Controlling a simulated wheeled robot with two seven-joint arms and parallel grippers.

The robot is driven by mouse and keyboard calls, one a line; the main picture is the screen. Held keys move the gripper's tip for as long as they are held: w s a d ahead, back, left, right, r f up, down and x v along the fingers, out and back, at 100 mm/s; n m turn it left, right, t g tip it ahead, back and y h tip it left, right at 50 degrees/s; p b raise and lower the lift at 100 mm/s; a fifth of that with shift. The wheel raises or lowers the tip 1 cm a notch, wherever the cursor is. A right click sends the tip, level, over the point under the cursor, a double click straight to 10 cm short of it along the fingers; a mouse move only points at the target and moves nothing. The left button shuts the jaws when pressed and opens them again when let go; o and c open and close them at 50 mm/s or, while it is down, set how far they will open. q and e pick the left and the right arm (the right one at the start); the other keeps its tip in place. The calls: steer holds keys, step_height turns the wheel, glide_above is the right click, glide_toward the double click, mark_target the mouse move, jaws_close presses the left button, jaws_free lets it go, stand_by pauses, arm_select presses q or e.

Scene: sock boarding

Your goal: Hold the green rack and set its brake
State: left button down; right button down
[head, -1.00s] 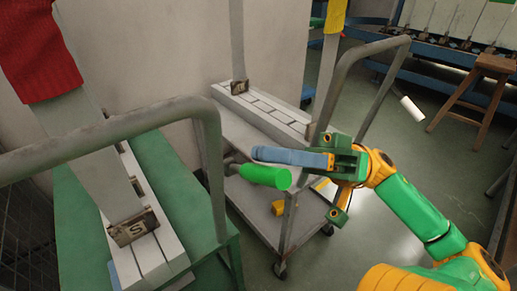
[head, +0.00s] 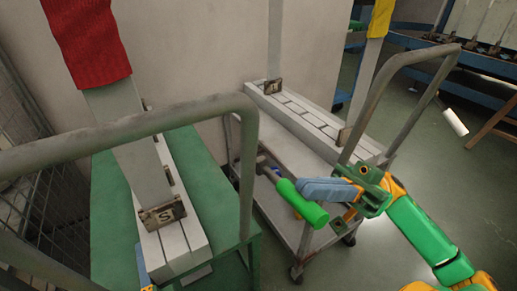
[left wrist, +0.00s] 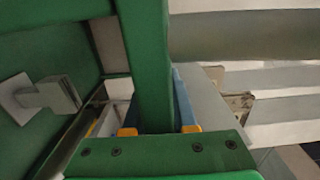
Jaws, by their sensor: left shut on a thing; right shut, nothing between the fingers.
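The green rack (head: 106,208) stands at the left with a grey tube handle (head: 247,150). It carries white blocks (head: 180,240) and an upright board marked S (head: 145,177) with a red sock (head: 88,40). My left gripper (head: 143,262) is mostly cut off at the bottom edge; in the left wrist view its blue fingers (left wrist: 160,125) are shut around a green bar (left wrist: 145,60) of the rack. A lever with a bright green grip (head: 305,206) slants down to the right between the racks. My right gripper (head: 304,190) is shut and empty, its blue fingers against or just above the grip; contact is unclear.
A grey cart (head: 305,150) with white blocks and boards stands close to the right, behind my right gripper. A wire mesh panel (head: 60,215) is at the left. A blue bench (head: 480,92) stands at the back right.

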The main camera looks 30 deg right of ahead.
step_height(320, 180, down, 3)
steer(key=n+g, duration=0.2)
steer(key=n, duration=0.1)
steer(key=n+g, duration=0.3)
steer(key=n, duration=0.1)
steer(key=shift+f, duration=0.2)
steer(key=shift+w+f, duration=0.25)
steer(key=shift+f, duration=0.85)
step_height(320, 180, up, 10)
arm_select(q)
steer(key=c, duration=0.6)
jaws_free()
steer(key=shift+c, duration=0.2)
